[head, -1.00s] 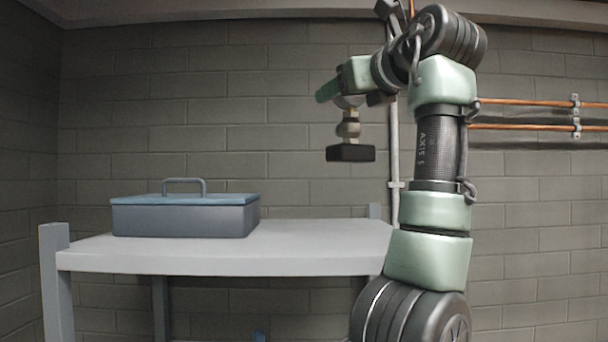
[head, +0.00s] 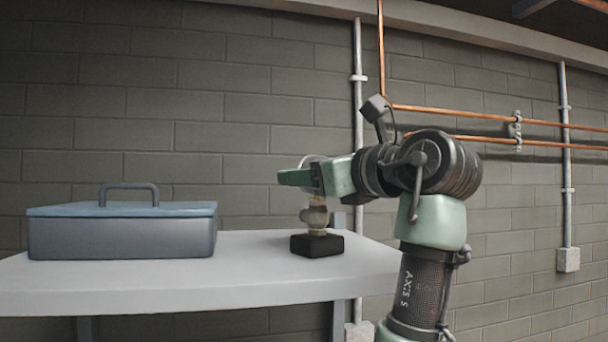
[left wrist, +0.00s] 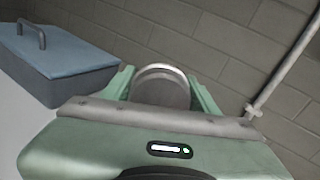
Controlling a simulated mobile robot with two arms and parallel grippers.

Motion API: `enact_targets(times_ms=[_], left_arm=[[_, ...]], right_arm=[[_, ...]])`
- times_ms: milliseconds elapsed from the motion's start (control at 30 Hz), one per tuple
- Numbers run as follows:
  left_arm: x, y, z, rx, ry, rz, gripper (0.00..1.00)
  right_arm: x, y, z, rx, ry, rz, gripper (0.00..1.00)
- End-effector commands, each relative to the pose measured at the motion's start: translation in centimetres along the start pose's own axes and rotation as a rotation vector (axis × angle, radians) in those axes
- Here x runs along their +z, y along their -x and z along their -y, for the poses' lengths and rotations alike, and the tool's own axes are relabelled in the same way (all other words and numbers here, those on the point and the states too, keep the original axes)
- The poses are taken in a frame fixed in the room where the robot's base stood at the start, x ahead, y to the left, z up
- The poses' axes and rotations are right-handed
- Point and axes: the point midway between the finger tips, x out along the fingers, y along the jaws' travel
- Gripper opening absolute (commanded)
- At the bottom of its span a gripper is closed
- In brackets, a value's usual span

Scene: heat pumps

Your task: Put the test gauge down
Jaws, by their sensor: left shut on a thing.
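The test gauge (head: 314,217) has a round silver-rimmed head, a pale brass neck and a black block base (head: 317,245). It is upright over the right part of the grey bench top (head: 200,290). I cannot tell whether its base touches the bench or is just above it. My left gripper (head: 303,177) is shut on the gauge's head from the right side. In the left wrist view the gauge's round head (left wrist: 162,86) sits between the green fingers of my left gripper (left wrist: 160,95). My right gripper is not in view.
A blue-grey toolbox (head: 122,238) with a handle stands on the left of the bench, apart from the gauge. Bare bench lies between them. A block wall (head: 240,70), a vertical pipe (head: 358,120) and copper pipes (head: 450,114) are behind.

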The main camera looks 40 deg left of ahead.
Motion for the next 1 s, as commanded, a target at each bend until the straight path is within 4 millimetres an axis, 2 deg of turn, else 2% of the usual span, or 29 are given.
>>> enact_targets(times_ms=[33,67,100,133,233,433,567,1000], left_arm=[[0.0,0.0,0.0,-0.001,-0.001,-0.001,0.00],[-0.2,0.0,0.1,0.000,-0.003,-0.004,0.64],[-0.2,0.0,0.1,0.000,-0.003,-0.004,0.75],[-0.2,0.0,0.1,0.000,-0.003,-0.004,0.81],[-0.1,0.0,0.1,-0.001,-0.003,-0.003,0.81],[-0.1,0.1,0.1,0.000,-0.003,-0.003,0.81],[-0.3,0.9,0.1,-0.002,-0.003,-0.002,0.81],[-0.3,9.6,0.0,-0.003,-0.002,-0.001,0.81]], right_arm=[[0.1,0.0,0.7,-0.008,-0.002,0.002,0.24],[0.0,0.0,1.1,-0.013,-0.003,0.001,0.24],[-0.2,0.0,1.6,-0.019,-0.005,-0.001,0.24],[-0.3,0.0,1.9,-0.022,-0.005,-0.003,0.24],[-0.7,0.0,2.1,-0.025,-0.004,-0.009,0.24],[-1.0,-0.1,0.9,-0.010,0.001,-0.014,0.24],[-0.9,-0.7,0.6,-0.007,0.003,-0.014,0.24],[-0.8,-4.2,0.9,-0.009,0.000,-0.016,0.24]])
